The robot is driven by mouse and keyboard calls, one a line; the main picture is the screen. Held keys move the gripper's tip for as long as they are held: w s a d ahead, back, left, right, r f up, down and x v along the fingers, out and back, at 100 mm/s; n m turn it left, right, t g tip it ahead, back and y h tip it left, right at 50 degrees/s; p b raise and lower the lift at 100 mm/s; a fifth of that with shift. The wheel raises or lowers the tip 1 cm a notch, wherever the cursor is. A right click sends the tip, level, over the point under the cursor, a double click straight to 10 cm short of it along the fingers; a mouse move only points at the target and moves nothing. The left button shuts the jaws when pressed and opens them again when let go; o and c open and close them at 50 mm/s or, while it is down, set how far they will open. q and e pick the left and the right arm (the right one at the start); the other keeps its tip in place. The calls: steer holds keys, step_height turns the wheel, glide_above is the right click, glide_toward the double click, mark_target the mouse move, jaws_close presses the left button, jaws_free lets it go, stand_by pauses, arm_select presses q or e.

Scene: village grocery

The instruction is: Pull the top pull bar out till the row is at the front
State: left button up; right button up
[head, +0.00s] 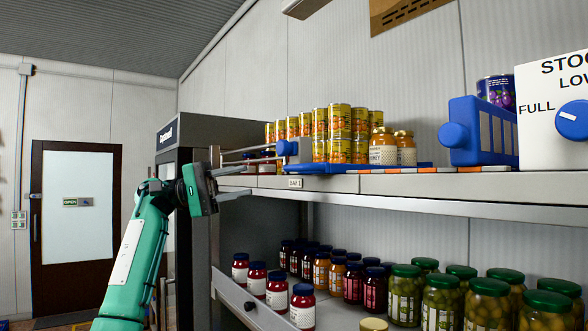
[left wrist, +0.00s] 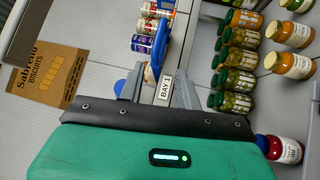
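On the top shelf, a blue round knob (head: 283,148) sits by thin metal rods at the shelf's left end; I take it as part of the top pull bar. A row of yellow cans (head: 339,122) stands with a blue tray (head: 325,168) under it. My left gripper (head: 236,181) is open and empty, left of the knob and apart from it. In the left wrist view, its two fingers (left wrist: 158,90) are spread, with the BAY 1 label (left wrist: 166,88) between them. A blue disc (left wrist: 120,87) shows beside one finger, partly hidden. My right gripper is not in view.
The top shelf edge (head: 440,188) runs to the right. Honey jars (head: 383,148) stand beside the cans. The lower shelf holds red jars (head: 277,290) and green-lidded jars (head: 441,300). A white stock sign (head: 552,110) stands at the right. A dark cabinet (head: 190,140) stands behind my arm.

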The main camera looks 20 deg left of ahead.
mark_target(290, 167)
arm_select(q)
steer(key=shift+m+y, duration=0.4)
steer(key=shift+m, duration=0.2)
steer(key=d+r+p, duration=0.1)
steer(key=d, duration=0.2)
steer(key=d+r+p, duration=0.1)
steer(key=d+p, duration=0.1)
steer(key=d, duration=0.2)
steer(key=d+r+p, duration=0.1)
steer(key=d+p, duration=0.1)
steer(key=d, duration=0.2)
steer(key=shift+w+d, duration=0.15)
steer(key=shift+d, duration=0.1)
steer(key=shift+w+d+p, duration=0.1)
steer(key=shift+d+p, duration=0.25)
steer(key=shift+d, duration=0.35)
steer(key=shift+c, duration=0.4)
steer(key=shift+f, duration=0.1)
jaws_close()
